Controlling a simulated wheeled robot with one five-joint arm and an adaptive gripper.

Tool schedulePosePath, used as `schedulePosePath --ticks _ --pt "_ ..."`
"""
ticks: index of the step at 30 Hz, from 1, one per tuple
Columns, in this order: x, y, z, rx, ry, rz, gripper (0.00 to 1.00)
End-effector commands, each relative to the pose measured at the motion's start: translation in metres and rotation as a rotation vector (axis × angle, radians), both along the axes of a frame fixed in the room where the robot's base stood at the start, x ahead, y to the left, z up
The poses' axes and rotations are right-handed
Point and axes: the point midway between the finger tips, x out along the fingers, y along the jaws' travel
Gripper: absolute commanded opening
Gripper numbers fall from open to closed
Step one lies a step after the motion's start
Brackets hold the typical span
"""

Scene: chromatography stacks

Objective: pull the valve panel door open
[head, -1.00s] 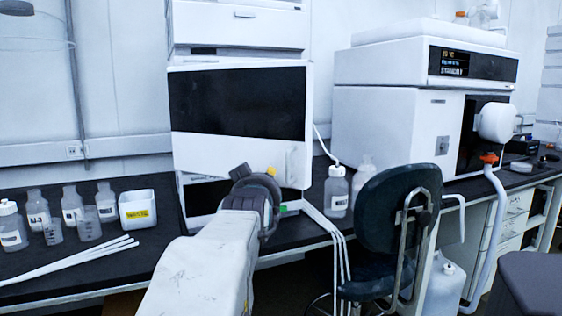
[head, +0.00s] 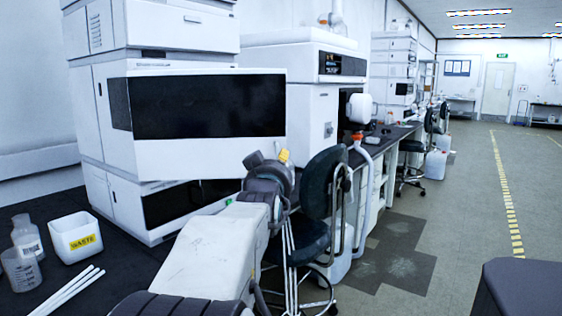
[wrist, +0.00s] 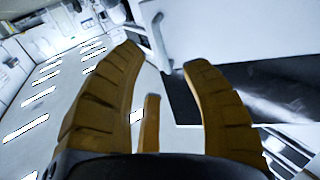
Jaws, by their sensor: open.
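The valve panel door (head: 215,158) is a white panel with a dark window on the chromatography stack (head: 100,95). Its right edge juts out past the modules above and below, so it appears ajar. My gripper (head: 283,156) is by the door's lower right corner in the head view, mostly hidden behind its own wrist. I see no contact.
A black stool (head: 318,190) stands just right of my gripper. A waste box (head: 75,237) and bottles (head: 27,238) are on the dark bench at left. Another instrument (head: 305,100) stands behind. The floor (head: 450,215) at right is largely open.

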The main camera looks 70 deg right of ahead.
Motion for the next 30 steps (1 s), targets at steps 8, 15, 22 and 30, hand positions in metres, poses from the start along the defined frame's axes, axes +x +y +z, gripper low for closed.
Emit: schedulePosePath --ticks 8,15,22,30 --pt "0.006 -0.027 -0.003 0.000 0.000 0.000 0.42" --pt "0.011 -0.049 -0.003 0.000 0.000 0.001 0.42" --pt "0.014 -0.062 -0.002 0.001 0.000 0.001 0.42" --pt "0.015 -0.067 -0.001 0.000 0.000 0.001 0.42"
